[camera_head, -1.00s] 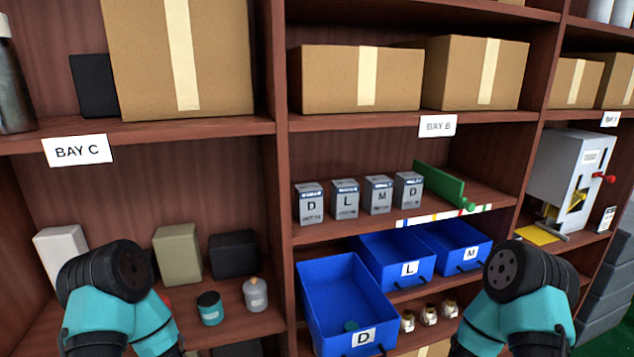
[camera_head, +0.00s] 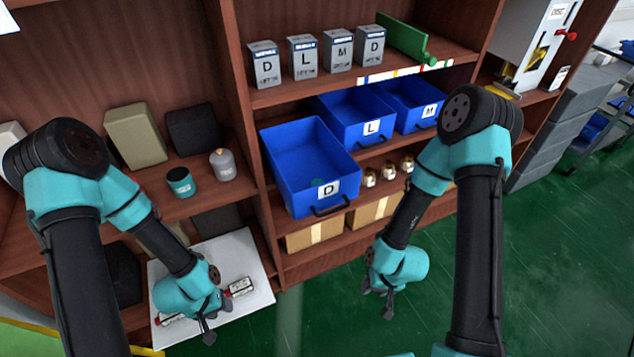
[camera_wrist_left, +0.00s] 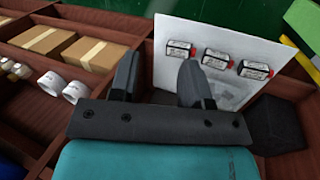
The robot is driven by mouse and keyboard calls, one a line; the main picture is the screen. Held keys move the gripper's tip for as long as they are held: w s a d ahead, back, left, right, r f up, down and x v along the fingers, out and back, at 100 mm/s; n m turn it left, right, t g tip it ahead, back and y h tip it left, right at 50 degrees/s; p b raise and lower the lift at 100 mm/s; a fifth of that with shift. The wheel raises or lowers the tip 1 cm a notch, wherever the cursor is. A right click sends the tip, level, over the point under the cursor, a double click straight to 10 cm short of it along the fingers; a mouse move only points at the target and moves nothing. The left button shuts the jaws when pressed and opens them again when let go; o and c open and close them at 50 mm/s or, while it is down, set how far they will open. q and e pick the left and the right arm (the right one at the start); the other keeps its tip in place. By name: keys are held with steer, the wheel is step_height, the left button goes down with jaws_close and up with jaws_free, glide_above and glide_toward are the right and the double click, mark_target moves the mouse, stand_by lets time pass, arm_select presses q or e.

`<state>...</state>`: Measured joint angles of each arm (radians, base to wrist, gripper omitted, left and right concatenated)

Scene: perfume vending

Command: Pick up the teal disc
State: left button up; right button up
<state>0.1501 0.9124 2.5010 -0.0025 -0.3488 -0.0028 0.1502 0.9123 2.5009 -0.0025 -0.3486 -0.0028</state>
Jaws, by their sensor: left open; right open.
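A small teal disc (camera_head: 318,183) lies in the blue bin labelled D (camera_head: 285,150), near its front wall, and shows only partly. My left gripper (camera_head: 209,330) is open and empty, low in front of the white panel and well to the lower left of the bin. It also shows in the left wrist view (camera_wrist_left: 158,65), with its two dark fingers apart and nothing between them. My right gripper (camera_head: 380,302) is open and empty over the green floor, below and to the right of the bin.
Blue bins L (camera_head: 343,108) and M (camera_head: 412,92) stand beside bin D. Several grey boxes (camera_head: 304,58) stand on the shelf above. A teal jar (camera_head: 180,183) and a grey bottle (camera_head: 223,165) stand left of the divider. The white panel (camera_wrist_left: 172,22) carries labelled items.

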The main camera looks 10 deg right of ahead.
stand_by(0.3)
arm_select(q)
steer(key=o, duration=0.6)
steer(key=shift+w, duration=0.1)
